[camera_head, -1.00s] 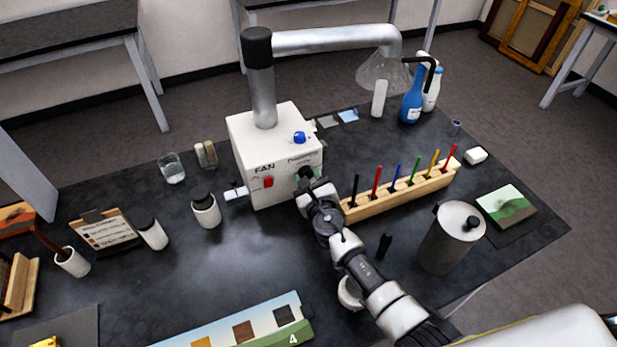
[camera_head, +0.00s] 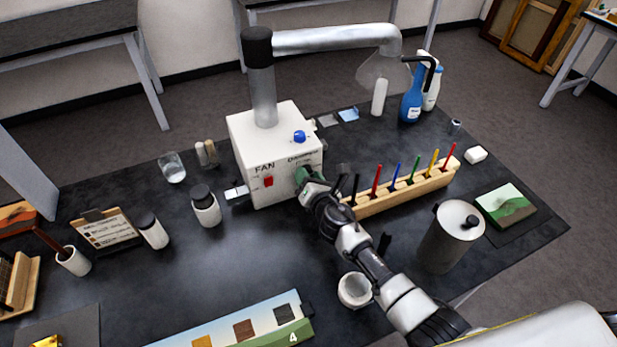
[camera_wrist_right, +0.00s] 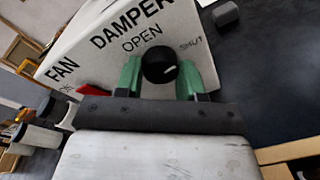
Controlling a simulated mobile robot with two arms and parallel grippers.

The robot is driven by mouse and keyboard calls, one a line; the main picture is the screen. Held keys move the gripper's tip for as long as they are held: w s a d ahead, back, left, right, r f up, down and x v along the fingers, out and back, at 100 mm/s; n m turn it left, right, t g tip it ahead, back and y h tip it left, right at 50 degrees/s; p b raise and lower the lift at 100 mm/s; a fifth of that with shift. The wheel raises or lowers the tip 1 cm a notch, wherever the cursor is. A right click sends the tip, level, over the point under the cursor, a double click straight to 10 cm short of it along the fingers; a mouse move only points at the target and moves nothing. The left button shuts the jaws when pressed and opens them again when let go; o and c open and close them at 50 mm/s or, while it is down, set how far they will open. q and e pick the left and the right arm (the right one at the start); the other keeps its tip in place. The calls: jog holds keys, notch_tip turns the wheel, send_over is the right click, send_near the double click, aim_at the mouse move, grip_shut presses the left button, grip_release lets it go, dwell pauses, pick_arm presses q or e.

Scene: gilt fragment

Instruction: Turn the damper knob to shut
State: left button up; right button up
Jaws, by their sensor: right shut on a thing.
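The white fan box (camera_head: 250,137) stands near the table's middle, with its labelled front facing me. In the right wrist view, the damper knob (camera_wrist_right: 158,64) is black and round, below the words DAMPER and OPEN, with SHUT at its upper right. Its white mark points toward the right of that picture. My right gripper (camera_head: 301,177) is at the box front, and its green fingers are on both sides of the knob in the right wrist view (camera_wrist_right: 160,78), shut on it. The knob is hidden in the head view. My left gripper is not in view.
A red switch (camera_head: 268,181) is left of my gripper on the panel, and a blue knob (camera_head: 299,136) is on top. A wooden rack of coloured sticks (camera_head: 400,197) stands close on the right. A white bowl (camera_head: 354,290) and a metal canister (camera_head: 450,240) are near my arm.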

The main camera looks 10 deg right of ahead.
jog(key=shift+m, duration=0.7)
jog(key=o, duration=0.9)
jog(key=v, duration=1)
jog(key=shift+s+d, duration=0.2)
jog(key=shift+s, duration=0.15)
